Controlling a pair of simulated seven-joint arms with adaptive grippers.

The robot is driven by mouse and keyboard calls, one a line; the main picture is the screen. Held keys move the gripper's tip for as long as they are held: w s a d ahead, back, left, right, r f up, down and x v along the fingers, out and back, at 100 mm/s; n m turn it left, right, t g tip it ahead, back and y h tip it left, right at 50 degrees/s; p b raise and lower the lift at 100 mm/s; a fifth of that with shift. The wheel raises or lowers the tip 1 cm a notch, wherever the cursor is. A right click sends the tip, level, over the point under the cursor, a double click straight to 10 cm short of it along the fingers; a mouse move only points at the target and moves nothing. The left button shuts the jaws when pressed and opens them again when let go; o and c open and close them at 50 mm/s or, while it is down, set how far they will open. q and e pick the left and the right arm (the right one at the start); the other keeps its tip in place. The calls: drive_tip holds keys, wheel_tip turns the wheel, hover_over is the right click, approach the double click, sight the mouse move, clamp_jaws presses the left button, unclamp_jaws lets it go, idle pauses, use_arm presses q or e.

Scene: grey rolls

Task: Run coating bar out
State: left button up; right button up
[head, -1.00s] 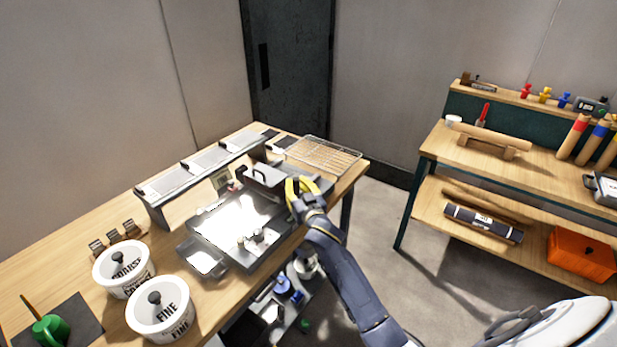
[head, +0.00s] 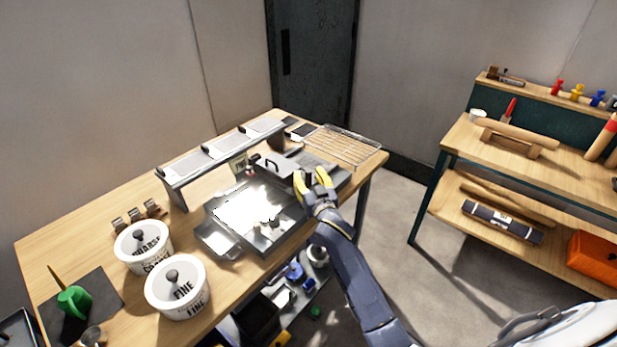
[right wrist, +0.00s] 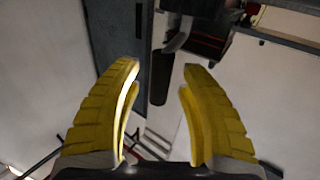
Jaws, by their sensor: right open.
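The coating machine (head: 243,252) is a grey unit with a bright, shiny flat bed (head: 248,208) on the wooden table. A grey block with a black handle (head: 270,164), which may be the coating bar's carriage, sits across the far end of the bed. My right gripper (head: 314,178) is open beside the right end of this block, its yellow fingers apart. I cannot tell whether it touches anything. In the right wrist view its fingers (right wrist: 159,85) are spread, with a dark rounded bar end (right wrist: 159,85) seen beyond the gap. My left gripper is not in view.
A raised rack (head: 215,155) runs behind the machine, and a wire rack (head: 345,146) lies at the table's far end. Two white tubs, COARSE (head: 143,246) and FINE (head: 177,287), stand at the near left. A second bench (head: 540,155) stands right across open floor.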

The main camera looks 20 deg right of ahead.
drive_tip(key=shift+s, duration=0.1)
drive_tip(key=s, duration=1.1)
drive_tip(key=shift+s+a, duration=0.4)
drive_tip(key=shift+a, duration=0.05)
